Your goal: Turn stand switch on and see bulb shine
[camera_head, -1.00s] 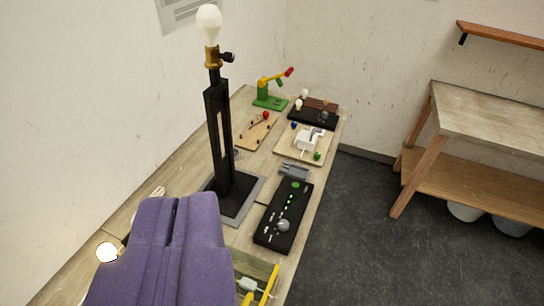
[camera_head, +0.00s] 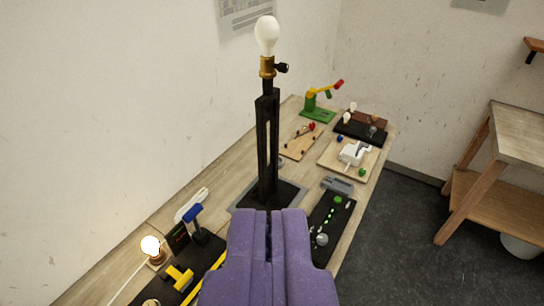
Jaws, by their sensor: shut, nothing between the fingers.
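The lamp stand (camera_head: 266,150) is a tall black post on a dark square base with a grey rim. A white bulb (camera_head: 267,35) sits upright in the brass socket (camera_head: 267,66) at its top and looks unlit. A small black switch knob (camera_head: 281,68) sticks out from the right side of the socket. My purple gripper (camera_head: 269,215) is at the bottom middle, in front of the stand. Its fingers are shut and empty, well below the socket, and cover part of the base and bench.
A small glowing bulb (camera_head: 150,245) stands at the lower left near a blue-handled lever (camera_head: 193,212). A black box with green lights (camera_head: 328,225) is right of the stand. Several boards and a green crane-like piece (camera_head: 318,110) lie behind. Another bench (camera_head: 500,150) stands right.

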